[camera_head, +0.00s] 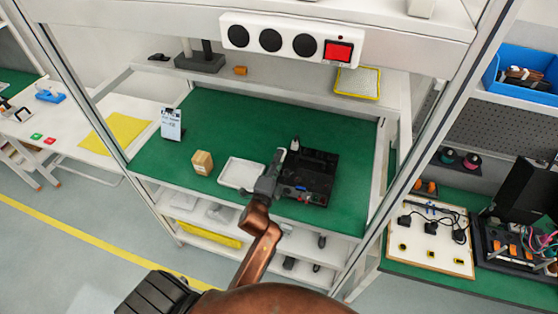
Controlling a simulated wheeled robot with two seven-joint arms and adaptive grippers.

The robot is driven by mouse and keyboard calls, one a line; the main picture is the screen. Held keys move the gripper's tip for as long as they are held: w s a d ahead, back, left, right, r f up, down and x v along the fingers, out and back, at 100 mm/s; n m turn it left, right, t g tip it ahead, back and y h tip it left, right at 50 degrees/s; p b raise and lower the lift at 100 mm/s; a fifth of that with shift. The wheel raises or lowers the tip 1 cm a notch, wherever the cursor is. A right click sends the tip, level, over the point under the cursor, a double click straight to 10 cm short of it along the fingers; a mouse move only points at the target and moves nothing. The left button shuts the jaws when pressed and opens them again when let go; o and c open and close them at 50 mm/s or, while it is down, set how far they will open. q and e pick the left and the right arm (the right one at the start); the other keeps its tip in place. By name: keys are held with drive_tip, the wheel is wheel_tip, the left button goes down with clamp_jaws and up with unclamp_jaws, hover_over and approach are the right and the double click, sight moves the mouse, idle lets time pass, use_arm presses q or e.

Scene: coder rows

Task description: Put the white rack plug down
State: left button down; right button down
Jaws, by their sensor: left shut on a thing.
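My left gripper (273,168) reaches over the green bench, between a white tray (229,183) and a black box-like unit (318,168). It is shut on a small pale thing (281,154), seemingly the white rack plug, of which only a little shows at the fingertips. I cannot tell whether the plug touches anything below it. Another small white piece (294,143) shows at the back left of the black unit. My right gripper is not in view.
A wooden block (203,163) and a standing white card (171,124) are left on the green bench top (235,115). A shelf with a yellow-edged tray (357,83) runs behind. Metal frame posts stand at both sides. The bench's back middle is clear.

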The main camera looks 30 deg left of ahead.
use_arm(q)
drive_tip(key=shift+f, duration=0.1)
drive_tip(key=shift+f+b, duration=0.35)
drive_tip(key=shift+f, duration=0.2)
drive_tip(key=c, duration=1.9)
unclamp_jaws()
drive_tip(key=shift+f, duration=0.1)
drive_tip(key=shift+r, duration=0.2)
drive_tip(key=shift+r+p, duration=0.45)
drive_tip(key=shift+r, duration=0.1)
drive_tip(key=v, duration=1.2)
drive_tip(key=shift+b, duration=0.4)
drive_tip(key=shift+r, duration=0.1)
